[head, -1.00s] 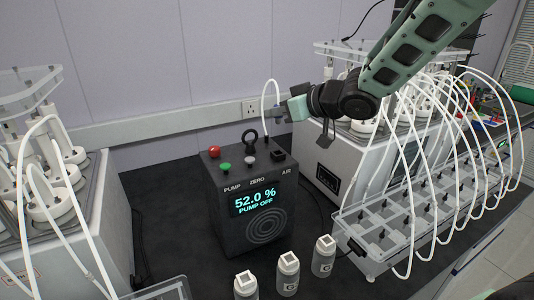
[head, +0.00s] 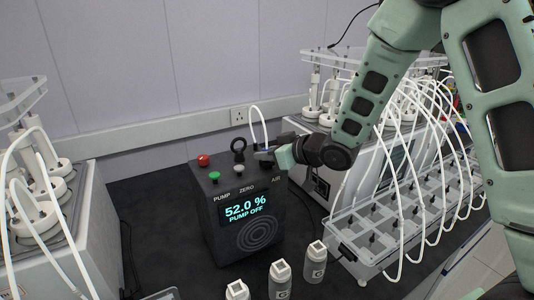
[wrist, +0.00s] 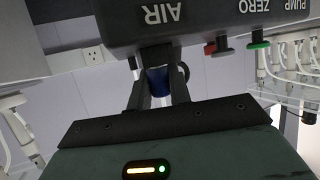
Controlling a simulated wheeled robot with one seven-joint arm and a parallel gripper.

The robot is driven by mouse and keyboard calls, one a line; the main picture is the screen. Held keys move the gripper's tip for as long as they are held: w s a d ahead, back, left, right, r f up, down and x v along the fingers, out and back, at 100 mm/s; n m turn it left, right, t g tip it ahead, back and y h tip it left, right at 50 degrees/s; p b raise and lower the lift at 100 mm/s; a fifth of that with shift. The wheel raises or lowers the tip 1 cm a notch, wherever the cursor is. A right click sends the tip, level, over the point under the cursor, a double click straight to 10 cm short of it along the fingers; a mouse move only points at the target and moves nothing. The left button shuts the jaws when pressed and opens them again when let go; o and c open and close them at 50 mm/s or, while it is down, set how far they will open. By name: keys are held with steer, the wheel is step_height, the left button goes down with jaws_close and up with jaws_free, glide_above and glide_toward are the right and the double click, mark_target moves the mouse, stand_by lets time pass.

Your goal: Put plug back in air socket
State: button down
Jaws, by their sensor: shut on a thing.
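The dark pump box (head: 242,222) stands on the bench, its screen reading 52.0 % and PUMP OFF. The air socket, a dark square block (head: 267,163), is on its top near the AIR label and partly hidden by my gripper (head: 265,153). My gripper is shut on the blue plug (wrist: 158,80), which shows between its fingers in the wrist view. The plug is right at the dark socket (wrist: 155,54); I cannot tell whether it is seated. A white tube (head: 251,118) arches up from the gripper area.
A red button (head: 203,160), a green button (head: 215,177) and a black ring (head: 238,146) stand on the box top. Small bottles (head: 280,280) stand in front. Reactor units flank the box; the right one's tray (head: 400,222) and white tubes lie close to my arm.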

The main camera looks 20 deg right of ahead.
steer(key=shift+f, duration=0.15)
steer(key=c, duration=1.3)
jaws_free()
